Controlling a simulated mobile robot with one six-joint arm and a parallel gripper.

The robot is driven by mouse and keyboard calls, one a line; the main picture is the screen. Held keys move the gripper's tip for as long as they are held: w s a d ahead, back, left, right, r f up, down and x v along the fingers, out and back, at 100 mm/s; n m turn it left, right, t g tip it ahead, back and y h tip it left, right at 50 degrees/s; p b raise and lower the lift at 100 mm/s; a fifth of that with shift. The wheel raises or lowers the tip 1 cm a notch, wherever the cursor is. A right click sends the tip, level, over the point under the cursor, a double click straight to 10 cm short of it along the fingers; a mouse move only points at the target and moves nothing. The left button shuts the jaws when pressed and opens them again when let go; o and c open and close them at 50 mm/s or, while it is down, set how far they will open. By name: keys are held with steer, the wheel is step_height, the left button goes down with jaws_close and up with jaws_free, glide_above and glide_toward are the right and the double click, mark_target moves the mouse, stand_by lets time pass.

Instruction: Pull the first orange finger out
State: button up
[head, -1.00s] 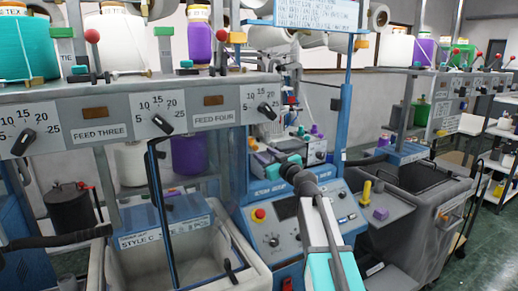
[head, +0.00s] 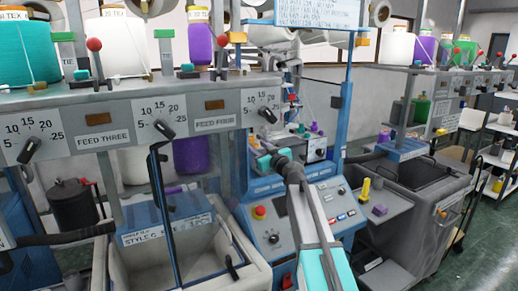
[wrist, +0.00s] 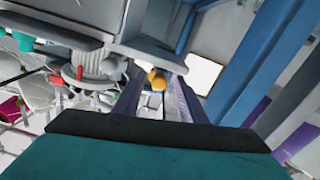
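A small rounded orange piece (wrist: 158,80) shows in the wrist view, near the ends of my two fingers. It looks like the orange finger, but most of it is hidden. My gripper (wrist: 154,94) is open, with a gap between its dark fingers. The orange piece lines up with this gap; I cannot tell whether the fingers touch it. In the head view my gripper (head: 262,163) is at the blue-framed knitting machine, above its control panel. The orange piece is hard to make out there.
The control panel (head: 300,215) with a red button is just below my arm. A blue post (head: 343,110) stands to the right. A grey feed rail (head: 95,122) with dials runs at left. In the wrist view, red pieces (wrist: 57,80) and a green one (wrist: 23,41) are at left.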

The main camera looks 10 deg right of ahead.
steer(key=shift+c, duration=0.4)
jaws_close()
steer(key=shift+s+d+f+b, duration=0.2)
steer(key=shift+s+b, duration=0.2)
steer(key=shift+b, duration=0.25)
steer(key=shift+b+v, duration=1.1)
steer(key=shift+b, duration=0.05)
